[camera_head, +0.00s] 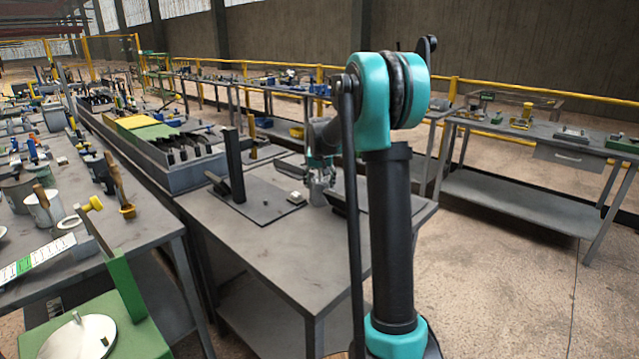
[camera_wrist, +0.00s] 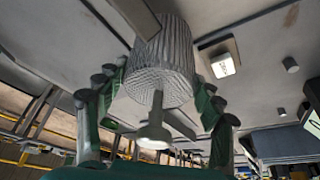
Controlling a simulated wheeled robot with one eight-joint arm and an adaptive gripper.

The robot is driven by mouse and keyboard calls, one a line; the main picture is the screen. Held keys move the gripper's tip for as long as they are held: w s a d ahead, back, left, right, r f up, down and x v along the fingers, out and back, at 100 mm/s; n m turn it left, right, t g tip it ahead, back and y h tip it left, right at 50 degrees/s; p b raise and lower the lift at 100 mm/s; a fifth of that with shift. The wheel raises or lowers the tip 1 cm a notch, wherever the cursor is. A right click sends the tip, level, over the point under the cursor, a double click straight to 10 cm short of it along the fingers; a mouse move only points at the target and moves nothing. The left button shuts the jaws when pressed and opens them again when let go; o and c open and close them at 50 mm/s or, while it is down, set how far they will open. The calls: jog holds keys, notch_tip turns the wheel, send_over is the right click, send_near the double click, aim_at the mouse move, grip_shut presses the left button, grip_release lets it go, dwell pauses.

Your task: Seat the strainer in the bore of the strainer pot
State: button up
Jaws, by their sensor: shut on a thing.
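The strainer (camera_wrist: 165,62) is a grey ribbed cylinder with a mesh-like end face, between my gripper's two green-and-grey fingers in the wrist view. My gripper (camera_wrist: 157,112) is shut on it; a stem with a flared foot (camera_wrist: 154,132) shows between the fingers. In the head view my gripper (camera_head: 319,178) is low over the grey bench, partly behind my own arm, and the strainer cannot be made out clearly there. I cannot identify the strainer pot or its bore in either view, nor tell whether the strainer touches anything.
A dark plate (camera_head: 252,212) with an upright black post (camera_head: 234,165) lies on the bench (camera_head: 262,258). A small white-topped block (camera_head: 296,198) is beside my gripper and also shows in the wrist view (camera_wrist: 222,64). A small grey cylinder (camera_wrist: 290,64) stands apart. The bench's front is clear.

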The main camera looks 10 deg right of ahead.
jog(key=shift+f, duration=0.1)
jog(key=o, duration=1.3)
